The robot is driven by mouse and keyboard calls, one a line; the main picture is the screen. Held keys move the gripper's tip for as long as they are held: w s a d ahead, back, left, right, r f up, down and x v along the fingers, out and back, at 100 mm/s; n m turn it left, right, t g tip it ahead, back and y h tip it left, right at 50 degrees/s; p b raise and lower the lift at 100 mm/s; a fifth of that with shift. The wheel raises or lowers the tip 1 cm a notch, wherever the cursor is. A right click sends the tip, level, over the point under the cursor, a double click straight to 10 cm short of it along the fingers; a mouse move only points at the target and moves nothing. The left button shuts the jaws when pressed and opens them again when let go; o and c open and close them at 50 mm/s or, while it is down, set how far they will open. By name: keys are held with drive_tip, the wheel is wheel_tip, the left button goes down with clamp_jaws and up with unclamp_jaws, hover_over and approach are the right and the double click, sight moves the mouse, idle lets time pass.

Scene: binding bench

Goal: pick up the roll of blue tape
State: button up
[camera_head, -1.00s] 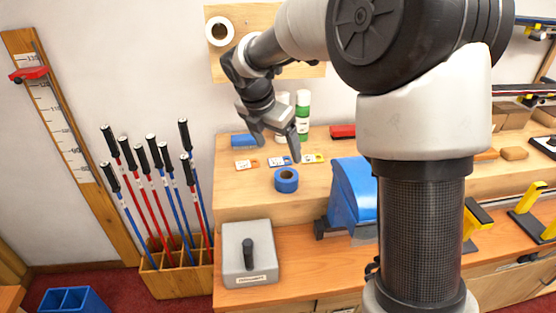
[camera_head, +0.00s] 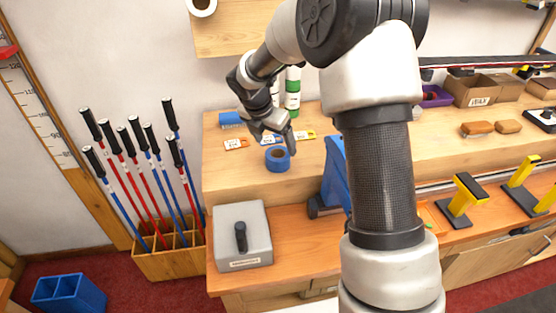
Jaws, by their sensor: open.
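The roll of blue tape (camera_head: 277,159) lies flat on the light wooden shelf (camera_head: 235,180) of the bench, near its front edge. Its dark open core faces up. My gripper (camera_head: 275,147) is open and empty, pointing down over the roll. Its two fingers are spread, one at the left and one at the right, just above or behind the roll. I cannot tell the exact height of the fingertips or whether they touch the tape.
Small labelled cards (camera_head: 236,144) lie behind the roll, with a green and white bottle (camera_head: 293,95) further back. A blue block (camera_head: 231,119) is at the back left. A grey box with a black handle (camera_head: 243,235) stands lower in front. Ski poles (camera_head: 135,165) stand at left.

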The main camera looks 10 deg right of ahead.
sight(276, 152)
drive_tip(key=x, duration=0.5)
drive_tip(key=shift+s+a+f, duration=0.15)
drive_tip(key=shift+a+f, duration=0.1)
drive_tip(key=shift+f, duration=0.05)
drive_tip(key=c, duration=1)
wheel_tip(276, 152, up, 10)
drive_tip(key=shift+r+p, duration=0.1)
drive_tip(key=shift+p, duration=0.2)
